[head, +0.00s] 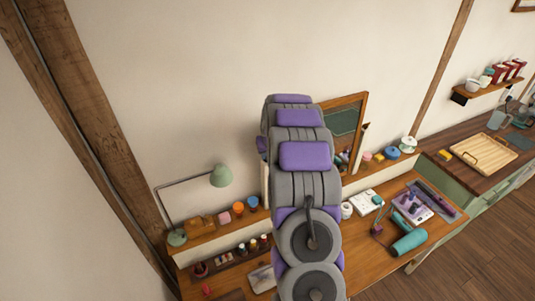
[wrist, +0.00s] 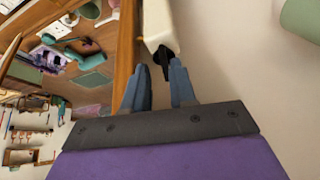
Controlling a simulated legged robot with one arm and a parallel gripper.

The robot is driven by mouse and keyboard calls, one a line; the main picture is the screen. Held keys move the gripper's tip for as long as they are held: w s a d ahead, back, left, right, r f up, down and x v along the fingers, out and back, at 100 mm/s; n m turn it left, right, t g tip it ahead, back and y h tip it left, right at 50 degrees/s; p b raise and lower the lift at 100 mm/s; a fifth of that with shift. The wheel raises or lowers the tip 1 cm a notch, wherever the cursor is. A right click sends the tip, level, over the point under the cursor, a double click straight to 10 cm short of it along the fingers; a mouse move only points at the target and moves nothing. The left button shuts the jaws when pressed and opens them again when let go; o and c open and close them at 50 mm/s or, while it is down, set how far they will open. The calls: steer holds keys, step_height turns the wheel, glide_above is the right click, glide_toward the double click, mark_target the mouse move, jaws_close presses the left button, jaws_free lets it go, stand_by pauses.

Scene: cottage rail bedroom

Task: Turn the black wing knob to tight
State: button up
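The black wing knob (wrist: 164,58) shows in the wrist view at the lower end of a cream-white fitting (wrist: 159,24). My gripper (wrist: 159,66) is at the knob, with its two blue-grey fingers apart, one on each side of it. The knob's lower part reaches between the fingertips. A gap shows on the left side; whether the right finger touches the knob is hard to tell. The knob's tight mark is not visible. In the head view my own arm hides the knob and the gripper.
A counter with a wooden tray (head: 484,151) is at right. The wall above the lamp is bare.

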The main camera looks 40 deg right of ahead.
steer(key=shift+a+f, duration=0.25)
steer(key=shift+a, duration=0.2)
steer(key=shift+c, duration=0.2)
steer(key=shift+w+d+r, duration=0.1)
steer(key=shift+d, duration=0.05)
jaws_close()
